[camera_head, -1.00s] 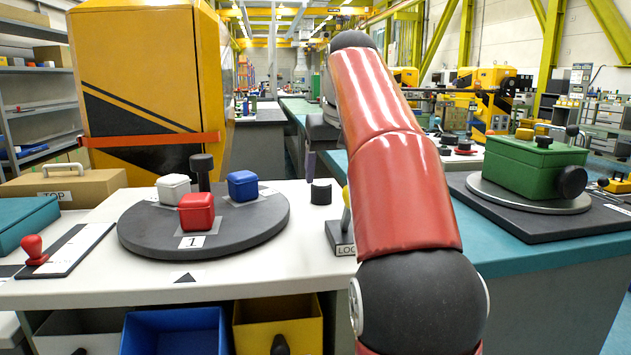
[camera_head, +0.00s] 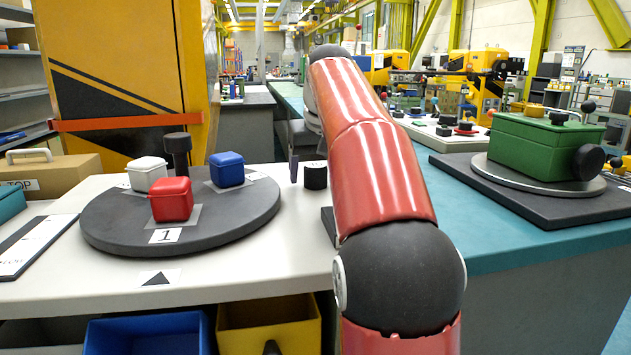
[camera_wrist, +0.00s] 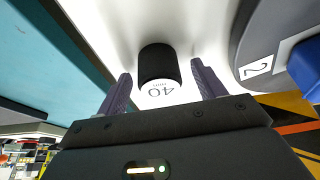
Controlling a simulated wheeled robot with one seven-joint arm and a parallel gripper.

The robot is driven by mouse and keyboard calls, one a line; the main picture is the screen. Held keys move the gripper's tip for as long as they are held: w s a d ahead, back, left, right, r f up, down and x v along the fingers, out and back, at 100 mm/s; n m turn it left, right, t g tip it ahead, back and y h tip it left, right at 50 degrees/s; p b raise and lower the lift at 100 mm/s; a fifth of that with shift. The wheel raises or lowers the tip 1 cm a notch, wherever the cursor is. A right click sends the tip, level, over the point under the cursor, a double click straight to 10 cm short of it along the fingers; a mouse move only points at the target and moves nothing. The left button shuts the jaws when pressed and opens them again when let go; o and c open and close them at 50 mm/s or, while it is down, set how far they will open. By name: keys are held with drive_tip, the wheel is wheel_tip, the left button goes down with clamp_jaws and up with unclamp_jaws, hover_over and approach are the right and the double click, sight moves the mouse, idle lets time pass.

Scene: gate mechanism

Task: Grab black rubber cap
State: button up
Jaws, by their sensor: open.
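The black rubber cap (camera_head: 315,176), a short dark cylinder, stands upright on the white table (camera_head: 285,235), right of the round turntable. My gripper (camera_wrist: 160,78) is open, one dark finger on each side of the cap, with white gaps between. I cannot tell whether the fingers reach fully around it. In the head view one finger shows just left of the cap; my red arm hides the rest of the gripper.
The dark turntable (camera_head: 110,232) carries red (camera_head: 171,200), white (camera_head: 147,173) and blue (camera_head: 226,169) boxes and a black knob post (camera_head: 177,150). A green box (camera_head: 545,150) stands at right. Yellow (camera_head: 268,325) and blue (camera_head: 150,335) bins sit below the table edge.

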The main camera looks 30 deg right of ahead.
drive_tip(key=c, duration=1.1)
drive_tip(key=shift+o, duration=0.2)
drive_tip(key=shift+r, duration=0.1)
